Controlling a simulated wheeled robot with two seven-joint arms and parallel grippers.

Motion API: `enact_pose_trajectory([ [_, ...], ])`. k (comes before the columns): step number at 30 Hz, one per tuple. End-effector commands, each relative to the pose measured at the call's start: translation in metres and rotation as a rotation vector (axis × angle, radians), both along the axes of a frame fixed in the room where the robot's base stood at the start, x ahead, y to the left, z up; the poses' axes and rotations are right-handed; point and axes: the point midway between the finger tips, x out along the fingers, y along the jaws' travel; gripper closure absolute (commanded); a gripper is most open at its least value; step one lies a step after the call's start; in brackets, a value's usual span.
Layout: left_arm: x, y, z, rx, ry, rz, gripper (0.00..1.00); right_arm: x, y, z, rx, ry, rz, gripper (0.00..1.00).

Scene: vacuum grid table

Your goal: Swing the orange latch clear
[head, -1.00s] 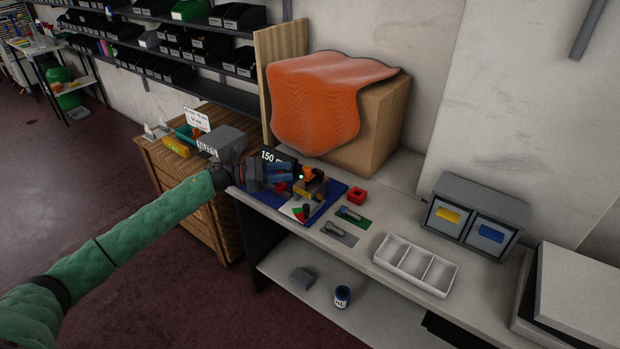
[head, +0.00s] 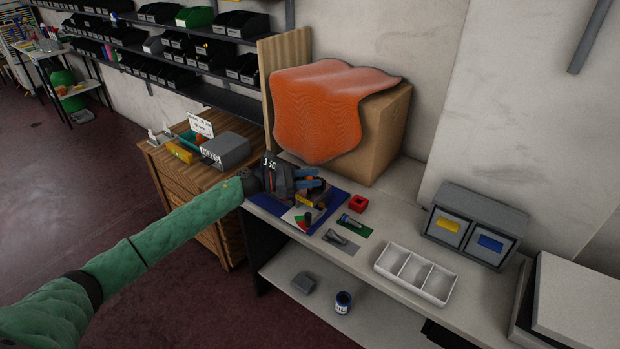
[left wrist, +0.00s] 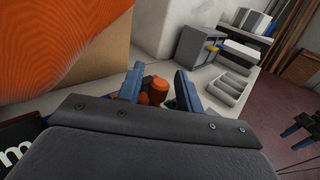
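An orange, rounded part (left wrist: 157,88), which looks like the latch, shows between my left fingertips in the left wrist view. In the head view my left gripper (head: 318,187) is over the small brown fixture (head: 318,201) on the blue mat (head: 264,205) and hides most of it. In the left wrist view the two blue fingers of my left gripper (left wrist: 158,84) are apart, with the orange part between or just beyond them; contact cannot be told.
A red block (head: 358,204), a torch on a green card (head: 356,226) and another on a grey card (head: 340,243) lie to the right. A white divided tray (head: 415,273) and grey bins (head: 475,228) are farther right. A cardboard box (head: 385,135) under orange cloth (head: 325,110) stands behind.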

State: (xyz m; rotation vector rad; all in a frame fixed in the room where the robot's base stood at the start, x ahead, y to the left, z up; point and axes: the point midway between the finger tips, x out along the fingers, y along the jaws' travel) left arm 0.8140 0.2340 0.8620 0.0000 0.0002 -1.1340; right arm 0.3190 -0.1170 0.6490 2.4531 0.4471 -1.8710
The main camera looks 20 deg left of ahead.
Motion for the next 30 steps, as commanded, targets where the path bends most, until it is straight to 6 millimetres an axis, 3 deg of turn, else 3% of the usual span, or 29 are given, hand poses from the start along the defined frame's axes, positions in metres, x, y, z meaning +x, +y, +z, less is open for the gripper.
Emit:
enact_pose_trajectory([
  [1, 0.0, 0.0, 0.0, 0.0, 0.0, 0.0, 0.75, 0.0, 0.0, 0.0, 0.0, 0.0, 0.0, 0.53],
  [5, 0.0, 0.0, 0.0, 0.0, 0.0, 0.0, 1.0, 0.0, 0.0, -0.001, 0.0, 0.001, 0.0, 0.53],
  [17, -0.002, -0.003, 0.001, -0.001, 0.0, 0.058, 1.0, 0.001, -0.003, 0.004, -0.008, 0.007, -0.003, 0.53],
  [30, -0.003, -0.014, 0.003, -0.001, 0.0, 0.274, 1.0, -0.01, -0.028, 0.038, -0.062, 0.072, -0.031, 0.53],
])
